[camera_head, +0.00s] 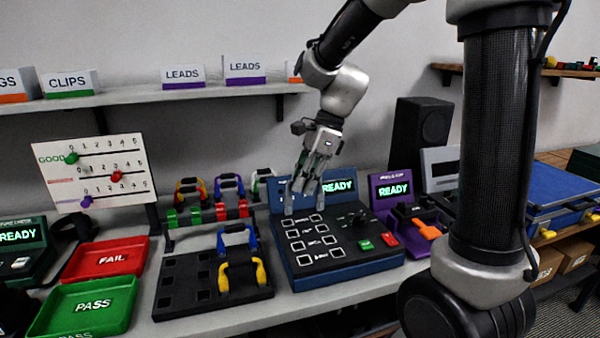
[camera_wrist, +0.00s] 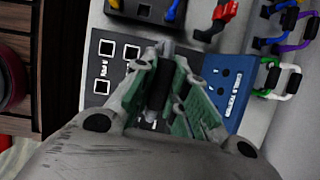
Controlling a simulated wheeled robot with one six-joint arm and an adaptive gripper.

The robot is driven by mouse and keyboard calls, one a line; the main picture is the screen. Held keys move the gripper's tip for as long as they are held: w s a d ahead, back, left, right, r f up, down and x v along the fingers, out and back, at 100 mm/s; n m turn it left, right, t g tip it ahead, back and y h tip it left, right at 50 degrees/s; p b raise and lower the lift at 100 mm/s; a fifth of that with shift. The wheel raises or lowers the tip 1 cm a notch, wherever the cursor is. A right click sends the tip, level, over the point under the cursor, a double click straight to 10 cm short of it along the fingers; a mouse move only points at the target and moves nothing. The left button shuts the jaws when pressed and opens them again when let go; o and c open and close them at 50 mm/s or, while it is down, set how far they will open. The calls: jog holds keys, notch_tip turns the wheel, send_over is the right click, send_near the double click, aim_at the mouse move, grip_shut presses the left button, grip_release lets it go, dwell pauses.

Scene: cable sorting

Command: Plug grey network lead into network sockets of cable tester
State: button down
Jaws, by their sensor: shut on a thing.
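The cable tester (camera_head: 345,262) is a dark blue box on the bench with white-outlined sockets in two columns on its left half. Its upright back panel reads READY. My gripper (camera_head: 305,185) points down above the far left part of the tester, in front of the back panel. It is shut on the grey network lead, which mostly blends with the fingers. In the wrist view, a dark grey piece (camera_wrist: 160,85) shows between the fingertips, over the tester's socket face (camera_wrist: 118,67). The fingers hide some sockets, and I cannot tell whether the plugs touch any.
A black holder (camera_head: 172,290) with a blue lead and a yellow lead stands left of the tester. Coloured leads hang on a rack (camera_head: 212,212) behind it. Red FAIL (camera_head: 105,258) and green PASS (camera_head: 82,305) trays lie further left. A purple tester (camera_head: 392,190) stands right.

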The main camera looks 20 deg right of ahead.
jog(key=shift+d+f+n, duration=0.15)
jog(key=shift+d+n, duration=0.15)
jog(key=shift+d, duration=0.15)
jog(key=shift+s+f, duration=0.1)
jog(key=shift+f, duration=2.65)
jog(key=shift+f, duration=0.85)
jog(key=c, duration=0.8)
grip_release()
